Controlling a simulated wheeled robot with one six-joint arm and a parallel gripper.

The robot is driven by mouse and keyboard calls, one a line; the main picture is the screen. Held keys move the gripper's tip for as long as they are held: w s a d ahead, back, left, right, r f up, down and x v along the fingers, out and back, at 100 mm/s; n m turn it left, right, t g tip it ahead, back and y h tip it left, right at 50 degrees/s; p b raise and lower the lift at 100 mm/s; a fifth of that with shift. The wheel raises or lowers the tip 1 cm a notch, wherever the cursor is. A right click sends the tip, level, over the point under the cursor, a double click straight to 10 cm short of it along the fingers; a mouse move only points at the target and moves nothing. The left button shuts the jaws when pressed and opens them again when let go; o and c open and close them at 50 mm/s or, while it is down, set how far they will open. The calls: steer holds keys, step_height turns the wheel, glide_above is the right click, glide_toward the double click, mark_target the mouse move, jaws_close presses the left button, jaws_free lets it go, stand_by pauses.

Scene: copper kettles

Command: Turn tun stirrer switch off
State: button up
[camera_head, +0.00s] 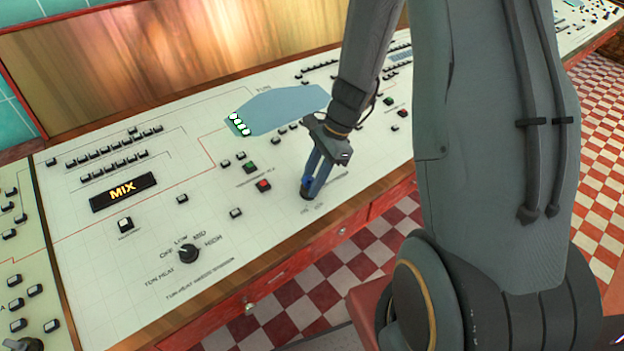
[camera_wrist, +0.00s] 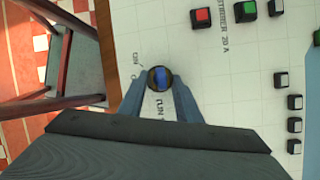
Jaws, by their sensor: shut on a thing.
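The tun stirrer switch is a small round dark knob (camera_wrist: 151,80) with a blue band across its top, seen in the wrist view. Printed letters stand around it, partly hidden by my fingers, including what looks like "TUN". My gripper (camera_wrist: 158,85) points down at the panel, with one blue finger on each side of the knob, shut on it. In the head view my gripper (camera_head: 312,184) reaches down near the panel's front edge, and the knob (camera_head: 307,196) shows only as a dark base under the fingertips. I cannot tell which label the knob points to.
A red button (camera_head: 263,185) and a green button (camera_head: 250,167) sit left of my gripper on the pale panel (camera_head: 110,270). A dark-topped stool or chair (camera_wrist: 60,100) stands beside the panel.

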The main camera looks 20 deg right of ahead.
steer(key=o, duration=1.1)
steer(key=shift+r, duration=0.1)
steer(key=shift+b+v, duration=0.65)
steer(key=shift+v, duration=3.2)
steer(key=s+a+r+n+h, duration=0.1)
steer(key=s+n, duration=0.2)
steer(key=n, duration=0.2)
steer(key=s+a+r+n+t+h, duration=0.1)
steer(key=s+n+h, duration=0.1)
steer(key=s+n, duration=0.2)
steer(key=s+a+r+n+h, duration=0.1)
steer(key=s+a+r+n, duration=0.1)
steer(key=n, duration=0.6)
steer(key=shift+s+t+h+b, duration=0.3)
steer(key=shift+s, duration=0.35)
